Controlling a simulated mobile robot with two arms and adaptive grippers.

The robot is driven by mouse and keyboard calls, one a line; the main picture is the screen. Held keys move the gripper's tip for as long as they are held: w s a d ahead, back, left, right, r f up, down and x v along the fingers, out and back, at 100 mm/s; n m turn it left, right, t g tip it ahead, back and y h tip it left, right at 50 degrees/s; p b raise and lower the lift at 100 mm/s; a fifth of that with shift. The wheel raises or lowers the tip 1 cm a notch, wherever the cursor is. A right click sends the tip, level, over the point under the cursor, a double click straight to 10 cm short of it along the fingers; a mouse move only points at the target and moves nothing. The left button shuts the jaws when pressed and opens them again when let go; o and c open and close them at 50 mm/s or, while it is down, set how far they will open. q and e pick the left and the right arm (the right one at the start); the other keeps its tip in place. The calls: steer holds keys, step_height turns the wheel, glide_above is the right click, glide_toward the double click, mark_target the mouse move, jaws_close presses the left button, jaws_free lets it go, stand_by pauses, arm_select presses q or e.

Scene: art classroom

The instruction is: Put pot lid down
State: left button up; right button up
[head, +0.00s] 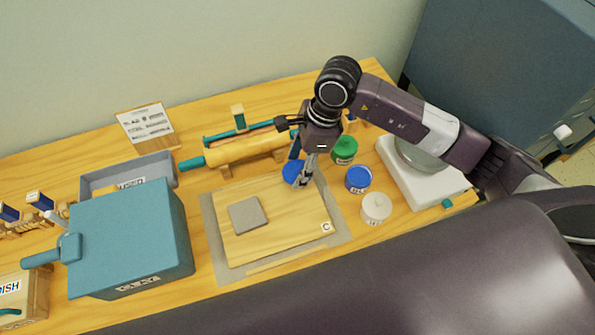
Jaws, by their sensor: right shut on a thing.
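My right gripper (304,183) reaches down over the back right of the wooden board (285,233). It is shut on a round blue pot lid (291,170), which is partly hidden behind the fingers. I cannot tell whether the lid touches the board. To the right of the gripper stand a green-topped pot (344,149), a blue-topped pot (358,179) with a label and a white pot (376,207). My left gripper is not in view.
A grey square slab (247,215) lies on the board. A teal box (128,238) and a grey tray (95,182) stand left. A rolling pin (235,152) lies behind, and a white scale (402,177) stands right.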

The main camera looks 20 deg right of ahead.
steer(key=shift+f, duration=0.4)
step_height(320, 180, down, 3)
steer(key=shift+f+p, duration=0.15)
steer(key=shift+p, duration=0.25)
steer(key=shift+f, duration=0.25)
steer(key=o, duration=0.8)
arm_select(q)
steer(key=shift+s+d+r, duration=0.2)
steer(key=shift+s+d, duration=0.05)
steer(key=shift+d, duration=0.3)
arm_select(e)
steer(key=shift+o, duration=0.2)
steer(key=shift+r, duration=0.2)
arm_select(q)
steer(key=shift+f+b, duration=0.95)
steer(key=shift+b, duration=0.2)
arm_select(e)
steer(key=v, duration=1.2)
